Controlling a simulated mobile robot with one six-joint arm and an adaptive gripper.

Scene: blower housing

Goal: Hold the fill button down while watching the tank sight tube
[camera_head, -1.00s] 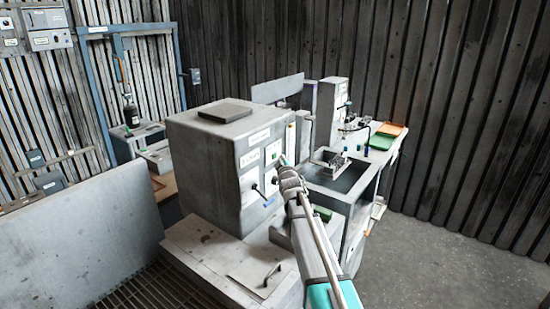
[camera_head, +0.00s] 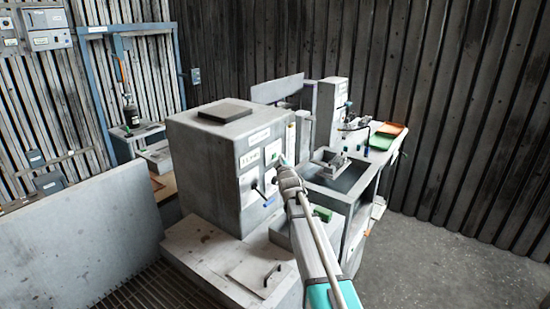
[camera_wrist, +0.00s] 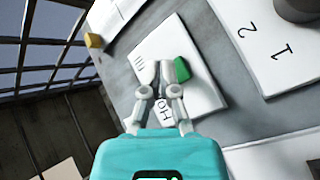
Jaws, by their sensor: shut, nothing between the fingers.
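The grey housing (camera_head: 205,165) stands left of my arm, with white labelled plates on its front. In the wrist view, a green button (camera_wrist: 184,72) sits on a white plate (camera_wrist: 206,97) lettered with "HO"; the rest of the word is hidden. My gripper (camera_wrist: 164,72) is shut and empty, its fingertips over this plate. The right finger overlaps the button's edge; I cannot tell whether it touches or presses it. In the head view my gripper (camera_head: 283,164) is at the right edge of the housing front, hiding part of it.
A second plate (camera_wrist: 270,50) marked 2 and 1 carries a dark knob (camera_wrist: 298,8). A bench (camera_head: 352,187) behind my arm holds a small fixture and orange and green trays (camera_head: 384,137). A grey panel (camera_head: 80,230) stands at left. Floor at right is clear.

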